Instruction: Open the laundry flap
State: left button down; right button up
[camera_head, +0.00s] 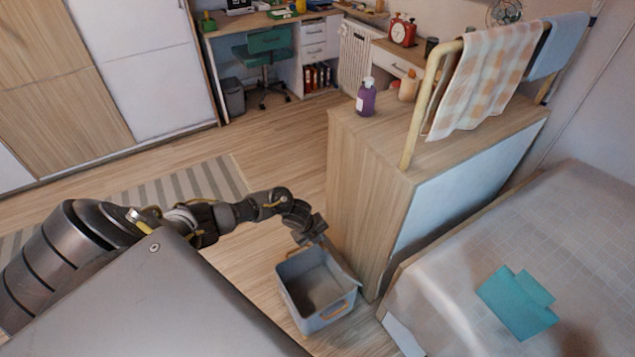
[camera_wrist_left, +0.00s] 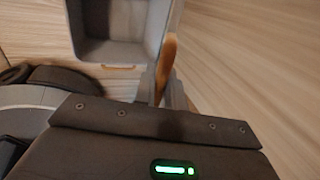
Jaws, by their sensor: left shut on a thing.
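A grey laundry bin (camera_head: 318,319) with a wooden handle on its front stands on the floor beside the wooden cabinet. Its top is open and its inside looks empty. A grey panel that looks like its flap (camera_head: 345,264) stands up at the bin's right side, near the cabinet. My left gripper (camera_head: 319,241) is above the bin's back right corner. In the left wrist view my left gripper (camera_wrist_left: 166,92) is shut on a wooden strip (camera_wrist_left: 169,55), which seems to be the flap's edge; the bin (camera_wrist_left: 117,51) is beside it. My right gripper is not seen.
The wooden cabinet (camera_head: 361,205) stands close to the right of the bin, with bottles and a towel rail on top. A bed (camera_head: 545,235) with a teal cloth is further right. The floor (camera_head: 275,150) behind the bin is clear.

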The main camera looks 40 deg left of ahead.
pick_arm(q)
jog(key=c, duration=1.5)
grip_release()
jog(key=shift+c, duration=0.2)
jog(key=shift+r, duration=0.1)
